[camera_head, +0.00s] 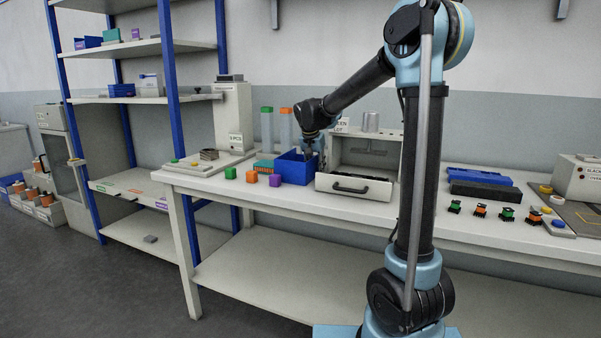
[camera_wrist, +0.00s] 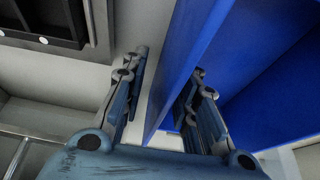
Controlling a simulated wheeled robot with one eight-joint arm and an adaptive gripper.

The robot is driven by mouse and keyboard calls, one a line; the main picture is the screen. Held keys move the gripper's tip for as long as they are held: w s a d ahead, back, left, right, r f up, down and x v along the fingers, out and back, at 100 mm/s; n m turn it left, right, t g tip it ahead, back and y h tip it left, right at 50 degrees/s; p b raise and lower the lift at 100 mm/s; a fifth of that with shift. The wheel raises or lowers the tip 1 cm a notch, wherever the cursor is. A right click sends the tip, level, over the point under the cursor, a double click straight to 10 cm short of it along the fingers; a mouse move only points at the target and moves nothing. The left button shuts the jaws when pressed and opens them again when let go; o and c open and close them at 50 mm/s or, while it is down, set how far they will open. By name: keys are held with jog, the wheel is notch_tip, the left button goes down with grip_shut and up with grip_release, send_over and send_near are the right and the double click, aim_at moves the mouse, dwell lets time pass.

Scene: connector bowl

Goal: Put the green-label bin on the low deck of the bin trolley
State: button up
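A blue bin (camera_head: 296,172) stands on the workbench, left of the grey open-fronted box. No green label can be made out on it, so I cannot tell if it is the green-label bin. My gripper (camera_head: 311,152) is down at this bin's right part. In the wrist view the gripper (camera_wrist: 168,61) is open, with one finger on each side of a wall of the blue bin (camera_wrist: 190,75). A gap shows between the left finger and that wall. The right finger is inside the bin. No bin trolley can be clearly identified.
The grey box (camera_head: 355,187) with a black handle stands close to the right of the bin. Green, orange and purple blocks (camera_head: 252,177) lie in front. A blue-post shelf rack (camera_head: 150,147) stands left. The bench's lower shelf (camera_head: 270,275) looks mostly bare.

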grip_shut()
jog(key=shift+r, duration=0.15)
notch_tip(320, 180, up, 10)
jog(key=shift+f, duration=0.1)
dwell(0.5)
